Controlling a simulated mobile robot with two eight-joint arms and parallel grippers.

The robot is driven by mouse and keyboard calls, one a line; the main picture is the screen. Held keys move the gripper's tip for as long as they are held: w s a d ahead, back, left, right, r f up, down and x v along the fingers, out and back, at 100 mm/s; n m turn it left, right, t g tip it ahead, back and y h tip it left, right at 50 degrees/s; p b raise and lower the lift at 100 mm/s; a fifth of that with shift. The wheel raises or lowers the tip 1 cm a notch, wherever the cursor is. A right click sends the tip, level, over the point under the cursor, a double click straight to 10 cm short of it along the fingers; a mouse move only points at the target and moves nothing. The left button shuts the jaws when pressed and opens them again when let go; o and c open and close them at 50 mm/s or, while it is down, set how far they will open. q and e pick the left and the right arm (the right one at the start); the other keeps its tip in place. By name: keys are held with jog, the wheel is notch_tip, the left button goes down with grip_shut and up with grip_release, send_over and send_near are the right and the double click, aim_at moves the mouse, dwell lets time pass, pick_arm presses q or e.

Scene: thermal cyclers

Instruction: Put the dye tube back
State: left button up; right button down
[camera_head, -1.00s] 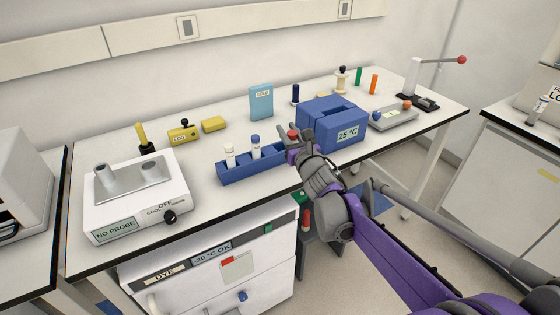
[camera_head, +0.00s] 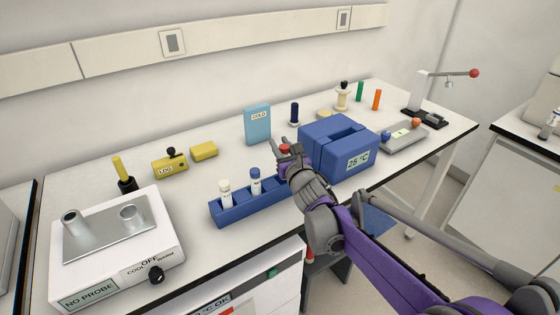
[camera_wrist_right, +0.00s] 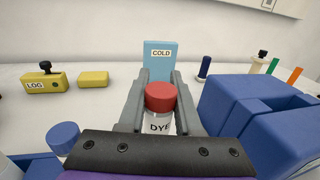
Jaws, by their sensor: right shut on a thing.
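The dye tube is a white tube with a red cap; its cap shows in the head view (camera_head: 285,149), and the tube, lettered "DYE", shows in the right wrist view (camera_wrist_right: 160,110). My right gripper (camera_head: 286,155) is shut on it, with one finger on each side of the tube, which looks upright. The gripper is at the right end of the blue rack (camera_head: 240,209) and hides that end. I cannot tell whether the tube's bottom is in the rack or above it. My left gripper is not in view.
The rack holds a white-capped tube (camera_head: 224,190) and a blue-capped tube (camera_head: 255,180). A blue 25 °C block (camera_head: 340,150) stands close right of my gripper. The blue COLD box (camera_head: 257,125) is behind. A white cabinet (camera_head: 240,290) is under the bench.

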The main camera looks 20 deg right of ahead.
jog(key=shift+w+f+b, duration=0.1)
jog(key=shift+f+b, duration=0.2)
jog(key=shift+f, duration=1.8)
jog(key=c, duration=0.6)
grip_release()
jog(key=shift+f, duration=0.15)
